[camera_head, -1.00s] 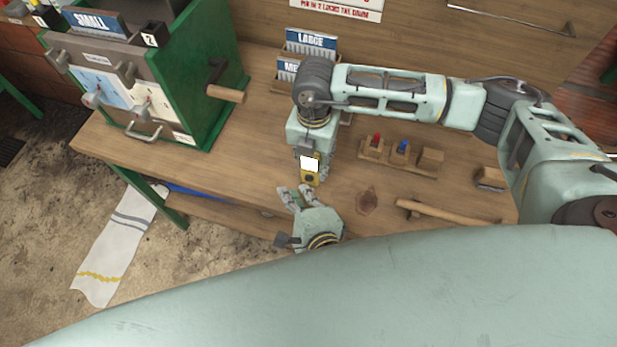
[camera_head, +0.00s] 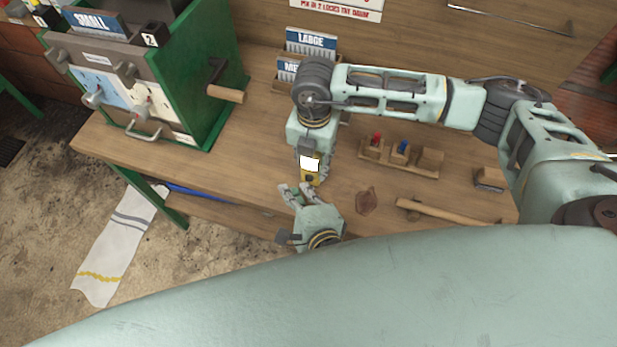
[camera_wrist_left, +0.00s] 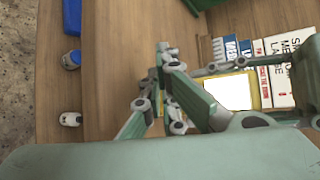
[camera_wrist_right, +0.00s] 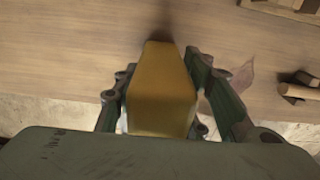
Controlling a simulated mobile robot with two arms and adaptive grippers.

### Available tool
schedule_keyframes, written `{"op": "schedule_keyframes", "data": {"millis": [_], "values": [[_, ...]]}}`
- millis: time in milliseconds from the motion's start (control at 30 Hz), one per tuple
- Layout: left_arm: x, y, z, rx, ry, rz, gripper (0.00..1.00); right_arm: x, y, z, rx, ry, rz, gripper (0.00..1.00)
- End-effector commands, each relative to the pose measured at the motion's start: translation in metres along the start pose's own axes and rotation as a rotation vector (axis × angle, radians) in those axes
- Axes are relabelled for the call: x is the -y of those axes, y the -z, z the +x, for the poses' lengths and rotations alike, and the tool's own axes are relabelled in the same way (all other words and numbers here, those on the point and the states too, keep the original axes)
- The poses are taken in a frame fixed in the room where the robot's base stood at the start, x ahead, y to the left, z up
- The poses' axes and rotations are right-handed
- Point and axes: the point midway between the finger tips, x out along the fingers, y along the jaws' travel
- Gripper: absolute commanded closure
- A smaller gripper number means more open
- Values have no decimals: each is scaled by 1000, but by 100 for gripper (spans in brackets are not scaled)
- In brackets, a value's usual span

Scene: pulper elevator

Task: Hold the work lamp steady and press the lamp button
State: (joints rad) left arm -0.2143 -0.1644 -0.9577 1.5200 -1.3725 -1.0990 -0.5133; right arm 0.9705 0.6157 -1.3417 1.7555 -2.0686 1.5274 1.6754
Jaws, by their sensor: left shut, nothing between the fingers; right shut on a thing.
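The work lamp (camera_head: 310,178) is a small yellow block with a bright white panel and a dark round spot below it. My right gripper (camera_head: 310,168) is shut on it from above, over the front of the bench. In the right wrist view the yellow lamp body (camera_wrist_right: 162,95) sits between the fingers. My left gripper (camera_head: 295,190) is shut and empty, its fingertips just below and in front of the lamp. In the left wrist view the closed left fingers (camera_wrist_left: 165,60) overlap the lamp's edge, and the white panel (camera_wrist_left: 228,92) shows behind them. I cannot tell whether they touch it.
The wooden bench (camera_head: 250,130) carries a green machine (camera_head: 190,80) at left, and a block holder (camera_head: 400,158) with red and blue pieces. A hammer (camera_head: 445,214) and a brush (camera_head: 489,178) lie at right. Card boxes (camera_head: 308,45) stand behind the lamp.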

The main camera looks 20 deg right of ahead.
Motion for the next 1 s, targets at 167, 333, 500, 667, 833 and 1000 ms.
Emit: {"op": "schedule_keyframes", "data": {"millis": [167,333,500,667,833,1000], "values": [[8,2,3,1,5,-11,100,0,0,0,0,-1,0,95],[10,3,5,2,6,-12,100,0,0,0,0,-1,0,95],[11,4,6,3,6,-12,100,0,0,0,0,-1,0,95],[12,4,8,3,5,-12,100,0,0,0,0,-1,0,95],[12,5,10,4,5,-12,100,0,0,0,0,-1,0,95],[13,6,11,4,4,-12,100,0,0,0,0,-1,0,95]]}}
